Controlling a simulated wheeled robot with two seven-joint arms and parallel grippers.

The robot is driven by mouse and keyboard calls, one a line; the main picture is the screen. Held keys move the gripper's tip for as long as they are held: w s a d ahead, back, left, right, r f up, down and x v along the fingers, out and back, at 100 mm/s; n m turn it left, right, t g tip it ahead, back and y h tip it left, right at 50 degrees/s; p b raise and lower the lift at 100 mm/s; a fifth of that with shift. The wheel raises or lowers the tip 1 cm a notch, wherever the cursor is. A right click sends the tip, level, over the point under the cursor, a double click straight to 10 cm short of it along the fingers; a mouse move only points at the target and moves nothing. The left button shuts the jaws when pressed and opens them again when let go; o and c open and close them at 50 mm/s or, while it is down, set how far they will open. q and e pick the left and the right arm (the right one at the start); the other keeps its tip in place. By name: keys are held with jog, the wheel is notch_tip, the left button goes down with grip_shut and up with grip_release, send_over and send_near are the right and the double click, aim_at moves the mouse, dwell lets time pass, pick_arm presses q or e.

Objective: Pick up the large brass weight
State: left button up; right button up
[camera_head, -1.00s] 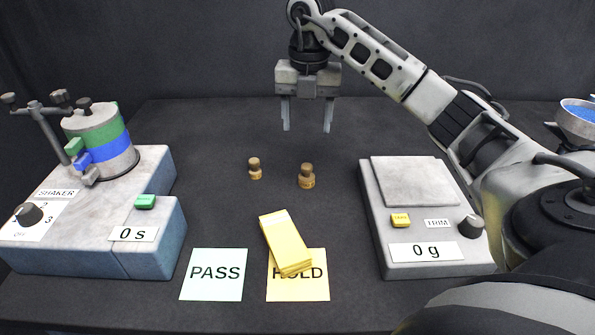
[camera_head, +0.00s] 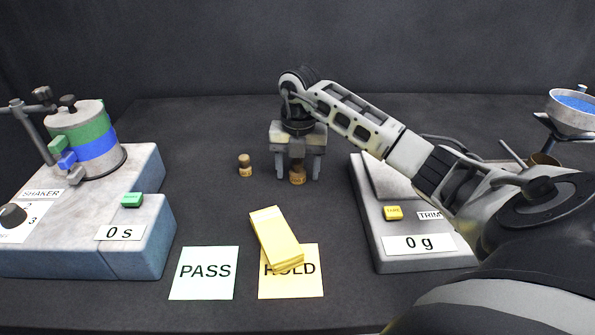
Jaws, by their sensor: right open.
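The large brass weight (camera_head: 298,176) stands upright on the dark table in the middle, right of a smaller brass weight (camera_head: 245,166). My right gripper (camera_head: 298,174) points down over the large weight, with one finger on each side of it. Its jaws are open, and small gaps show between the fingers and the weight. My left gripper is not in view.
A shaker (camera_head: 140,240) reading 0 s stands at the left. A balance (camera_head: 390,263) reading 0 g is at the right, partly behind my arm. A yellow block (camera_head: 275,237) lies partly on the HOLD card (camera_head: 308,285), beside the PASS card (camera_head: 204,285).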

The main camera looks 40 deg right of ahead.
jog(key=c, duration=1.2)
